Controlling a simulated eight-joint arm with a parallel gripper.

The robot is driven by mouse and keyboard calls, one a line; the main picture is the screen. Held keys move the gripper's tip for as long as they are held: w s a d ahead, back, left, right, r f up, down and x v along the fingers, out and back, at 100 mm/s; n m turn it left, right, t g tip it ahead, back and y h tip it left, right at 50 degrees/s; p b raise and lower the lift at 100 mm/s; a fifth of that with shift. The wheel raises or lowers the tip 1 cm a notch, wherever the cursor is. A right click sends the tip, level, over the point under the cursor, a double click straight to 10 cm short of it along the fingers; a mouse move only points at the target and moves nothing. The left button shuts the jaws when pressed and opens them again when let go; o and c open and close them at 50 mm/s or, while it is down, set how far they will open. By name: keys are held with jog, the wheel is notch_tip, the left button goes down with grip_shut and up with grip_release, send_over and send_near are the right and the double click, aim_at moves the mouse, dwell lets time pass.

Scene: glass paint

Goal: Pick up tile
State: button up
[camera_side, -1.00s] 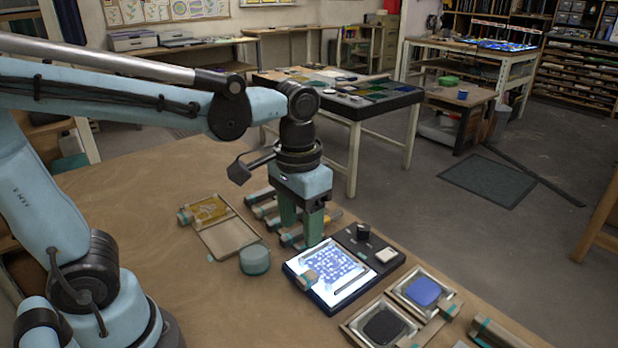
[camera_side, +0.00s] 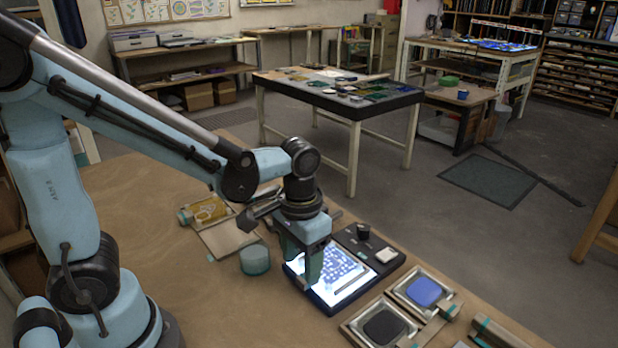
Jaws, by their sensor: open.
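A lit light box (camera_side: 352,291) with a dark frame lies on the near table. On its bright face is a blue-and-white patterned panel (camera_side: 343,268), which may be the tile; the picture is too small to be sure. My gripper (camera_side: 313,282) points down over the left part of the light box, fingers open. I cannot tell whether the fingertips touch anything. The gripper covers the box's left side, where a small tan block showed earlier; that block is now hidden.
Two trays stand at the front right, one with a blue pad (camera_side: 423,291), one with a black pad (camera_side: 385,326). A round teal container (camera_side: 255,260) stands left of the light box. The table's left front is clear.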

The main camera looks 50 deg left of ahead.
aim_at(302, 279)
jog(key=shift+f, duration=2)
grip_shut()
